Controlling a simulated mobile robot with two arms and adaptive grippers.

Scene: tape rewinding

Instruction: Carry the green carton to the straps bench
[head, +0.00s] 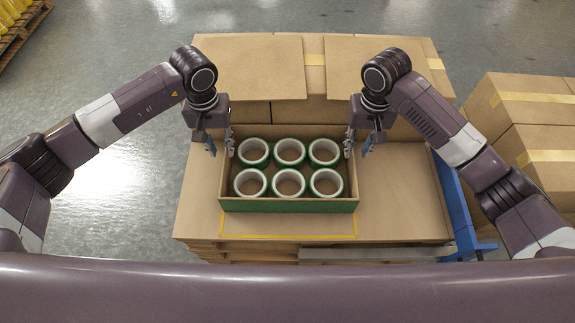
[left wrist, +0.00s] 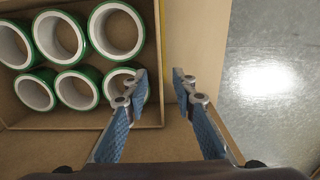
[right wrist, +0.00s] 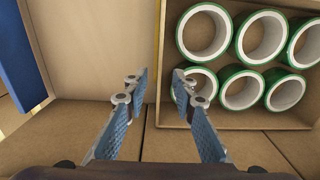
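The green carton (head: 288,205) is an open brown box with a green front face, standing on a cardboard-topped stack. It holds several white-cored green tape rolls (head: 289,152) in two rows. My left gripper (head: 221,147) is open at the carton's left wall. In the left wrist view its fingers (left wrist: 160,88) are apart, one on each side of the line of that wall (left wrist: 159,50). My right gripper (head: 358,148) is open at the right wall. In the right wrist view its fingers (right wrist: 160,88) are likewise apart on either side of the wall (right wrist: 161,50). The straps bench cannot be identified.
Large closed cartons (head: 255,68) stand directly behind the green carton. More taped cartons (head: 535,105) are stacked at the right. A blue frame (head: 452,200) runs along the stack's right side. A yellow outline (head: 290,236) marks the top in front.

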